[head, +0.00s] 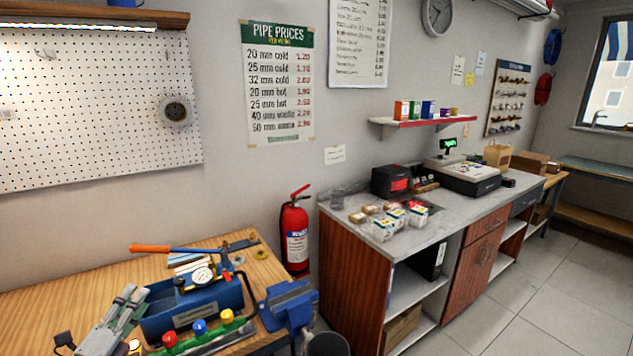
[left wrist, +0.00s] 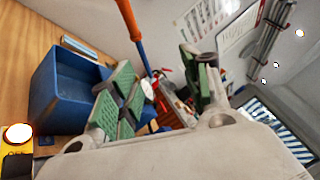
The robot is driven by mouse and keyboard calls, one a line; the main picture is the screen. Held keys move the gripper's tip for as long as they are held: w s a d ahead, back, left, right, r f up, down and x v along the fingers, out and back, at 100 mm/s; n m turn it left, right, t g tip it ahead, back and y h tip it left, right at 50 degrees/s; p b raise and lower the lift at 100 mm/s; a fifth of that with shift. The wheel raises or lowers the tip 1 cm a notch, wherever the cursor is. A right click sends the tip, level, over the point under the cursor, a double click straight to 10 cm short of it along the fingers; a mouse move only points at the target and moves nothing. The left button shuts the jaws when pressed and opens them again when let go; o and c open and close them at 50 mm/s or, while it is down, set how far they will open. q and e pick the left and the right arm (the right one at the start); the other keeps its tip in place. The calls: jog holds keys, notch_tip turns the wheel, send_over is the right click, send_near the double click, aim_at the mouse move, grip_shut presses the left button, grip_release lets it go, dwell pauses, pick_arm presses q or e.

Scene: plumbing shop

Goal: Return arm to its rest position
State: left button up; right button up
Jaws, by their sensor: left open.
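My left gripper (head: 130,300) is at the lower left of the head view, beside the blue pressure test pump (head: 190,308) on the wooden bench. Its fingers are apart. In the left wrist view the green pads of the left gripper (left wrist: 160,88) show with a gap between them and nothing clearly held. The pump's blue tank (left wrist: 62,92) is to the left of the pads there. Its orange handle (head: 150,249) sticks out to the left above the tank in the head view. My right gripper is not in view.
A blue vise (head: 288,302) is at the bench's right end. A red fire extinguisher (head: 295,235) stands behind. The wooden bench top (head: 60,292) is bare at the left.

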pick_arm(q)
jog(key=s+d+f+n+g+y, duration=0.25)
jog(key=f+n+g, duration=0.25)
jog(key=f+n, duration=0.3)
jog(key=s+d+f+n+g+y, duration=0.2)
jog(key=s+d+f+n+g, duration=0.2)
jog(key=f+n, duration=0.4)
jog(key=s+d+f+n+g+h, duration=0.45)
jog(key=s+d+n+g, duration=0.2)
jog(key=s+d, duration=0.75)
notch_tip(320, 180, down, 38)
jog(key=s+a+m+g+y+b, duration=0.1)
jog(key=a+g+b, duration=0.1)
jog(key=b, duration=0.3)
jog(key=s+a+f+b, duration=0.2)
jog(key=s+a+f, duration=0.2)
jog(key=s+f, duration=0.6)
jog(key=s+a+f+g+b, duration=0.1)
jog(key=s+a+f, duration=0.3)
jog(key=s+f, duration=0.7)
notch_tip(320, 180, down, 4)
jog(key=shift+s+r+y+b, duration=0.1)
jog(key=shift+s+y+b, duration=0.1)
jog(key=shift+y+b, duration=0.4)
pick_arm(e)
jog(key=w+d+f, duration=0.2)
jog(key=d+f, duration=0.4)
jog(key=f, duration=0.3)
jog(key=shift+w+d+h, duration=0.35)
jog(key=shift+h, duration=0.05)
